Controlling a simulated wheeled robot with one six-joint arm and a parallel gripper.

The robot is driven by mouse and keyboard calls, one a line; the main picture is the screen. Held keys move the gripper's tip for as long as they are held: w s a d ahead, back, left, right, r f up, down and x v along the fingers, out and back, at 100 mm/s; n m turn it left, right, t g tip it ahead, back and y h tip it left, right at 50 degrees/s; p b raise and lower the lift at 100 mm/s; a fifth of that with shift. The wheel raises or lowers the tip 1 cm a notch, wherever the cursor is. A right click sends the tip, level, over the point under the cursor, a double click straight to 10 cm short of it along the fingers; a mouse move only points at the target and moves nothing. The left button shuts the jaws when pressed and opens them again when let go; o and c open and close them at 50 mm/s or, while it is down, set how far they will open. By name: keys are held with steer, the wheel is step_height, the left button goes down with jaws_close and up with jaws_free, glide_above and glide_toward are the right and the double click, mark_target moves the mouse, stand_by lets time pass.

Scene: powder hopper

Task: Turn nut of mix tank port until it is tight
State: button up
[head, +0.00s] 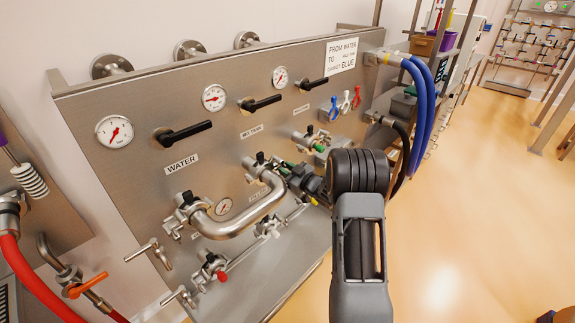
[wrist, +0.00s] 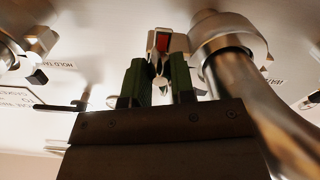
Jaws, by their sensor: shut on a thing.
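The steel U-shaped pipe (head: 238,226) joins the water port (head: 186,207) and the mix tank port (head: 254,170) on the slanted panel. Each port carries a clamp with a dark-topped nut. My gripper (head: 284,168) reaches the right side of the mix tank port. In the wrist view my gripper (wrist: 160,70) has its green fingers on both sides of a small metal clamp part with a red face, the nut (wrist: 162,42). The fingers are shut on it. The pipe's end flange (wrist: 228,38) is close on the right. How tight the nut is cannot be seen.
The steel panel (head: 150,85) has gauges, black-handled valves and a "FROM WATER TO" sign (head: 341,56). Other ports with small valves (head: 210,270) sit below the pipe. Blue hoses (head: 425,90) hang at the panel's right. The floor (head: 480,200) on the right is clear.

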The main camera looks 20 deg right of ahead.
steer(key=shift+m, duration=0.5)
steer(key=shift+r+m+p, duration=0.25)
steer(key=shift+m+p, duration=0.5)
steer(key=shift+m, duration=0.15)
steer(key=o, duration=0.5)
steer(key=shift+f+m, duration=0.2)
steer(key=shift+m, duration=0.2)
steer(key=shift+c, duration=0.2)
steer(key=shift+o, duration=1)
steer(key=v, duration=0.9)
